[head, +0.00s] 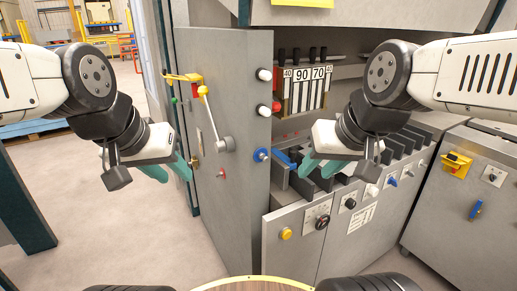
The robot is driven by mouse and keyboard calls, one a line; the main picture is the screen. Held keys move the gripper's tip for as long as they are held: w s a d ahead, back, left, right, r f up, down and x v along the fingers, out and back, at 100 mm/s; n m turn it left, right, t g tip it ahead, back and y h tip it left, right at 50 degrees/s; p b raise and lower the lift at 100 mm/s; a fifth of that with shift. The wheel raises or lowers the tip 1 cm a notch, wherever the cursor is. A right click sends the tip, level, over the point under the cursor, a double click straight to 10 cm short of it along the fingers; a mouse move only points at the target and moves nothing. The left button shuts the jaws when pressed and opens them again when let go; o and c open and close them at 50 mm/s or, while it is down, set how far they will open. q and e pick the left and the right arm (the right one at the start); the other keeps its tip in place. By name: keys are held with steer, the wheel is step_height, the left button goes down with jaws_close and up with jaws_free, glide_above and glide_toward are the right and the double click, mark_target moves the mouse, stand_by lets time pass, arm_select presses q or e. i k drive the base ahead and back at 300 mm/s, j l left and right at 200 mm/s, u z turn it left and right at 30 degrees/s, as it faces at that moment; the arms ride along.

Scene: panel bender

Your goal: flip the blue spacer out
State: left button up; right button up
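A small blue piece (284,158), which looks like the blue spacer, sticks out at the left end of the machine's row of dark slots. A round blue knob (261,155) sits just left of it on the panel edge. My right gripper (313,172) has teal fingers spread apart and is just right of the blue piece, over the dark slots. I cannot tell whether it touches anything there. My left gripper (177,176) is open and empty in front of the grey door panel, left of the lever.
The grey panel (222,220) carries a lever with a yellow ball (202,90) and a grey hub. White knobs and a 40-90-70-40 scale (304,74) sit behind. The lower front has a yellow button (286,233) and black knobs. Floor at the left is clear.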

mark_target(290, 163)
steer(key=l+u, duration=0.25)
steer(key=u, duration=0.15)
steer(key=i+l+u, duration=0.1)
steer(key=l+u, duration=0.4)
steer(key=u, duration=0.25)
steer(key=l+u, duration=0.25)
steer(key=u, duration=0.15)
steer(key=k+l+u, duration=0.1)
steer(key=l, duration=0.35)
steer(key=k+l+u, duration=0.1)
steer(key=l, duration=0.35)
steer(key=k+l, duration=0.25)
steer(key=l, duration=0.15)
steer(key=k+l+u, duration=0.15)
steer(key=l, duration=0.3)
steer(key=k+l+u, duration=0.1)
steer(key=l, duration=0.3)
steer(key=k+l+u, duration=0.1)
steer(key=k+l, duration=0.2)
steer(key=l, duration=0.1)
